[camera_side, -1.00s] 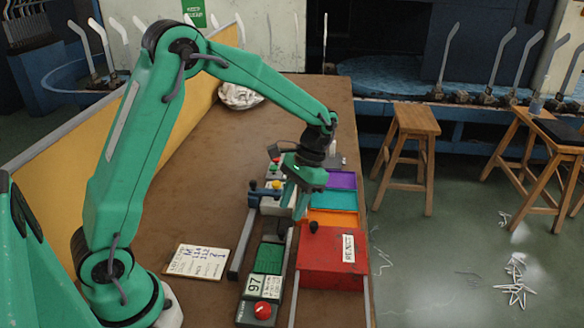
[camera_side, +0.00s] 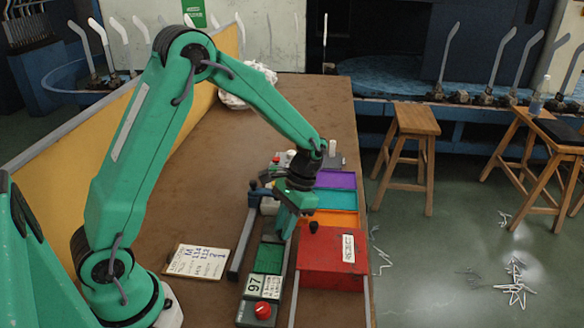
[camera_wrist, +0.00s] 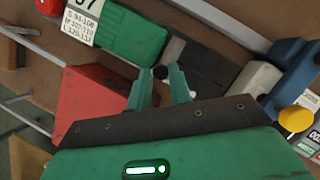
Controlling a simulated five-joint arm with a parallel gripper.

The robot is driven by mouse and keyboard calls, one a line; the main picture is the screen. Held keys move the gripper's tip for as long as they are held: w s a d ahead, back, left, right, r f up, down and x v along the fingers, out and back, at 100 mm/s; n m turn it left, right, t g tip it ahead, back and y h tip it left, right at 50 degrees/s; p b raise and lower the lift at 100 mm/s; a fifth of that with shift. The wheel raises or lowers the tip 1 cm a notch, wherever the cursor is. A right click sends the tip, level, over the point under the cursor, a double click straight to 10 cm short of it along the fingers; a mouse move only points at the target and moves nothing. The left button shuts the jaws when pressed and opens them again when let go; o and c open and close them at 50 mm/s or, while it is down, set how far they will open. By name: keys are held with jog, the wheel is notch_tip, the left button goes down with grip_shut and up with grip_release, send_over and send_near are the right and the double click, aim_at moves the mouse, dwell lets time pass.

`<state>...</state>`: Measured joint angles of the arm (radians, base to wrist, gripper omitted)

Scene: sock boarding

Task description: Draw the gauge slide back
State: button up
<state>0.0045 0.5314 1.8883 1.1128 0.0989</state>
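The gauge (camera_side: 268,258) is a green bed with a size card, a 97 plate and a red knob. It also shows at the top left of the wrist view (camera_wrist: 133,36). A small black knob (camera_side: 314,227) stands beside the far left corner of the red box; in the wrist view the knob (camera_wrist: 160,72) appears between my fingertips. I cannot tell whether it belongs to the slide.
The red reject box (camera_side: 325,265) stands right of the gauge, with orange, teal and purple trays (camera_side: 336,180) behind. A grey bar (camera_side: 242,245) lies left of it. A blue part (camera_wrist: 287,65) with a yellow knob (camera_wrist: 296,118) is close by. The bench's left side is clear around a paper card (camera_side: 198,262).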

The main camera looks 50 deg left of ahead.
grip_shut()
jog(key=shift+w, duration=0.1)
jog(key=w+a, duration=0.5)
jog(key=shift+d, duration=0.1)
jog(key=shift+o, duration=1.8)
grip_release()
jog(key=shift+o, duration=0.8)
jog(key=shift+s+h, duration=0.1)
jog(key=shift+h, duration=0.2)
jog(key=shift+r, duration=0.1)
